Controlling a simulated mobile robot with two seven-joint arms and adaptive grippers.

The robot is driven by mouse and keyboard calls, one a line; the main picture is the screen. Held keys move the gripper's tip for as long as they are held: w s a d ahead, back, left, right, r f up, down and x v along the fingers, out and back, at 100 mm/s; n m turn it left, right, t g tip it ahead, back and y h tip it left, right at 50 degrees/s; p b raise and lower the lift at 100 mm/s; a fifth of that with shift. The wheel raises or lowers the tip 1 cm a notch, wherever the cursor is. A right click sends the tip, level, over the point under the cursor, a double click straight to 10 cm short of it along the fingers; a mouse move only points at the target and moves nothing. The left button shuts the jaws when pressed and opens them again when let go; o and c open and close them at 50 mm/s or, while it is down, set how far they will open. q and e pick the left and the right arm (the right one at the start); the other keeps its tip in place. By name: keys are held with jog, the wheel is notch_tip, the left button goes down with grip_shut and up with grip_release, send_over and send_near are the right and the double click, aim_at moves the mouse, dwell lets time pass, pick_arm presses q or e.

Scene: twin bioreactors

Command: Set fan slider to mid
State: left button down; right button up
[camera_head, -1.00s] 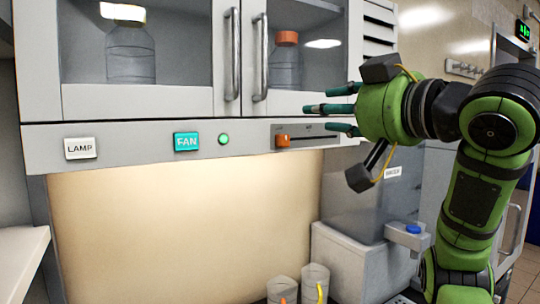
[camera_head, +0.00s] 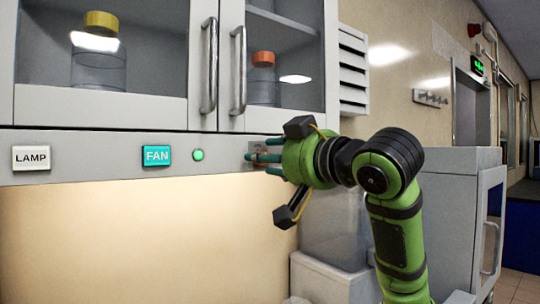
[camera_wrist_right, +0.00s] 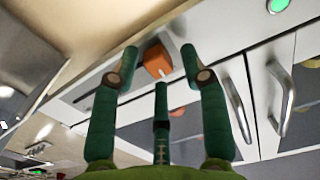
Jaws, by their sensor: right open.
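The fan slider's orange knob (camera_wrist_right: 157,62) shows in the right wrist view, on its strip on the cabinet's front band. My right gripper (camera_wrist_right: 157,68) is open, with two fingers spread either side of the knob in that view and a third finger below it. Contact with the knob cannot be told. In the head view the right gripper (camera_head: 262,157) covers most of the slider panel (camera_head: 252,147), so the knob is largely hidden. The teal FAN button (camera_head: 156,156) and a lit green lamp (camera_head: 198,155) are left of it. My left gripper is not in view.
The white LAMP button (camera_head: 31,158) is at the far left of the band. Glass-doored cupboards with vertical handles (camera_head: 239,68) are just above. A grey cabinet (camera_head: 455,215) stands right of my arm. The space below the band is open.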

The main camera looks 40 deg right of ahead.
grip_shut()
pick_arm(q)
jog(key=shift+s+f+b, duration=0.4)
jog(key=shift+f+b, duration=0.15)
pick_arm(e)
jog(key=d, duration=0.7)
jog(key=shift+s+d, duration=0.3)
jog(key=shift+s, duration=0.15)
jog(key=shift+r, duration=0.1)
grip_release()
jog(key=shift+a, duration=0.1)
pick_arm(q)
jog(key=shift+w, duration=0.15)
